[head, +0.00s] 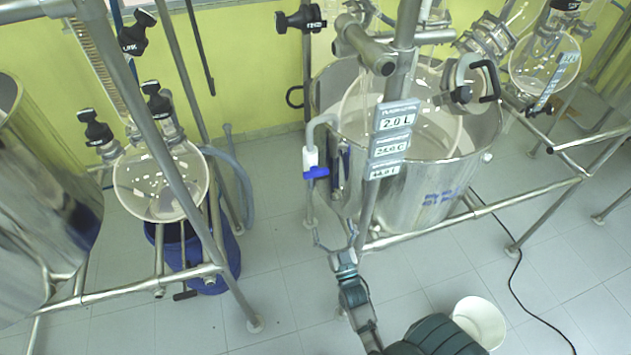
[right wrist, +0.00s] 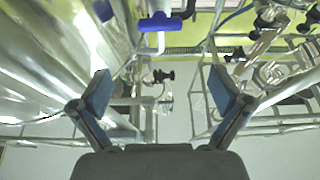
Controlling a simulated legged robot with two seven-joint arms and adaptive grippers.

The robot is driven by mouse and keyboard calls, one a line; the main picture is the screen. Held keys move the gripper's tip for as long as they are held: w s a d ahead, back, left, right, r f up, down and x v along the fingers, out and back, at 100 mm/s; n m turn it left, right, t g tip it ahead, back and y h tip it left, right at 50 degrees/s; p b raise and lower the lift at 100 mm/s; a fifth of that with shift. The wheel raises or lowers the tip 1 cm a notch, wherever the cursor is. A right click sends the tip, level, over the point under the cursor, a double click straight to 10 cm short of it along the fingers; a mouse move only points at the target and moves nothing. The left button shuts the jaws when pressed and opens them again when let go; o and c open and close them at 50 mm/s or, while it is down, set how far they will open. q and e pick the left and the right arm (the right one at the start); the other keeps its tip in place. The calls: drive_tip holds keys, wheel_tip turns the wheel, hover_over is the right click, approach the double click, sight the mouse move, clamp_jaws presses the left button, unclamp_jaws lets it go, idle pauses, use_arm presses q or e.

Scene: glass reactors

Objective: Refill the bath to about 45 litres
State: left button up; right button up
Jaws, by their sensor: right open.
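The steel bath (head: 425,195) stands right of centre in the head view, with a round glass vessel inside it. A tap with a blue handle (head: 316,172) hangs on a grey bent pipe at the bath's left side. The blue handle also shows in the right wrist view (right wrist: 160,22), beyond and above the fingers. Three display plates hang at the bath: 2.0 L, 25.0 C and a lower plate (head: 385,171) that seems to read about 44 L, too small to be sure. My right gripper (head: 338,243) is open and empty, below the tap and apart from it. My left gripper is out of view.
A metal frame (head: 470,214) surrounds the bath, with an upright close to my right gripper. A second glass vessel (head: 160,182) hangs at left above a blue drum (head: 205,262). A white bucket (head: 480,322) stands on the floor at lower right, near a black cable (head: 517,275).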

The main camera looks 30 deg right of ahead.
sight(317, 176)
drive_tip(key=p+x, duration=0.2)
drive_tip(key=x, duration=1.5)
drive_tip(key=shift+d+r, duration=0.1)
drive_tip(key=shift+r, duration=0.15)
drive_tip(key=c, duration=0.9)
